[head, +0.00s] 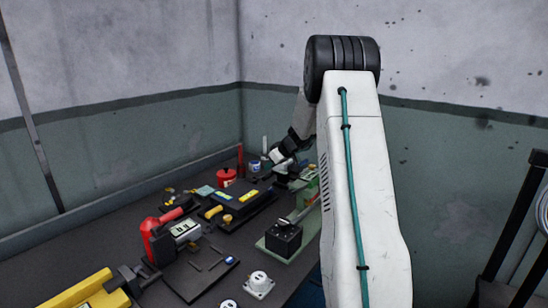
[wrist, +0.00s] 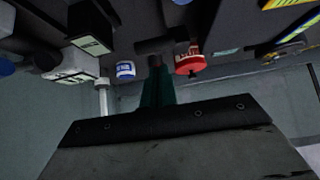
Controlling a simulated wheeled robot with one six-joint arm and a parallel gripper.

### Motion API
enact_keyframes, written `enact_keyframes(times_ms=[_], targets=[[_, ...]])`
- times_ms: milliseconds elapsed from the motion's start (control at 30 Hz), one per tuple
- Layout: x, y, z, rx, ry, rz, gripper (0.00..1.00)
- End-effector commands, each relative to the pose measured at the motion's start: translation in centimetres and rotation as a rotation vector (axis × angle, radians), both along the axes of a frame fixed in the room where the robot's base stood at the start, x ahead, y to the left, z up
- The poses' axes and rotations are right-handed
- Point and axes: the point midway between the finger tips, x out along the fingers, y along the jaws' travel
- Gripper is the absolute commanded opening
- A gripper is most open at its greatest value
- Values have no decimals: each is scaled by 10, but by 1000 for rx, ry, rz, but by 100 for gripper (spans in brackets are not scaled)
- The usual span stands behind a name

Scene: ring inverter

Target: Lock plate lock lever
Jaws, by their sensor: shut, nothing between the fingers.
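In the head view, my gripper (head: 283,167) is small and far off, low over the back right of the bench. In the wrist view, my gripper (wrist: 160,58) appears as a narrow dark shape rising from the wide housing, its fingers together and holding nothing. No lock lever can be picked out with certainty. A green fixture (head: 311,188) stands just right of my gripper in the head view, partly hidden behind my arm. Nearer, a black box (head: 284,239) with a light handle on top sits on a green plate (head: 264,246).
The dark bench (head: 110,250) is crowded. A red container (head: 226,176) shows also in the wrist view (wrist: 189,62), near a blue-and-white pot (wrist: 125,70). A red tool (head: 150,236), a yellow case (head: 80,292) and white sockets (head: 259,284) lie nearer. Walls close the back.

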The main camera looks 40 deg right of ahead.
Motion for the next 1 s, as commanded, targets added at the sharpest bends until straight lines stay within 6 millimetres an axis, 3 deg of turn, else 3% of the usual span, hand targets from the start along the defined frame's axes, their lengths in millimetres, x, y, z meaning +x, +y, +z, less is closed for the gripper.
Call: enact_keyframes(times_ms=[133, 567, 767, 1000], targets=[[0, 0, -13, -1, 0, -1, 0], [-2, -1, -17, -1, 0, -1, 0], [-10, -2, -37, 3, 1, -2, 0], [-13, -2, -42, 6, 9, -2, 0]])
